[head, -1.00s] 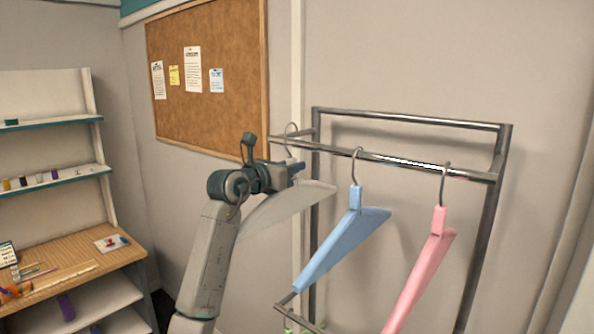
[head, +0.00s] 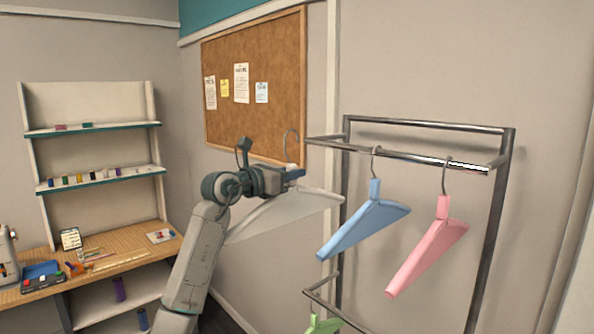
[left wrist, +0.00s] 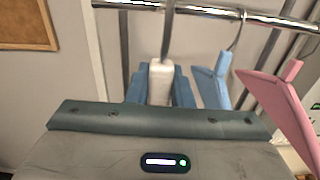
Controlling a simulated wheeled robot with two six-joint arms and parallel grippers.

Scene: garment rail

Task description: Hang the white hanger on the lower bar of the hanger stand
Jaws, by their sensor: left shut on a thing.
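My left gripper (head: 291,174) is shut on the white hanger (head: 285,211), gripping it at the neck just under its hook. The hanger's hook (head: 290,143) stands up just left of the left end of the stand's upper bar (head: 400,156) in the head view and appears clear of it. In the left wrist view the white neck (left wrist: 160,80) sits between the fingers, with the bar (left wrist: 200,10) beyond. The lower bar (head: 325,308) of the hanger stand shows at the bottom, partly out of frame. My right gripper is not in view.
A blue hanger (head: 362,228) and a pink hanger (head: 428,246) hang on the upper bar. A green hanger (head: 322,326) hangs at the lower bar, mostly cut off. A desk with shelves (head: 100,175) stands at left. The wall behind has a corkboard (head: 255,90).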

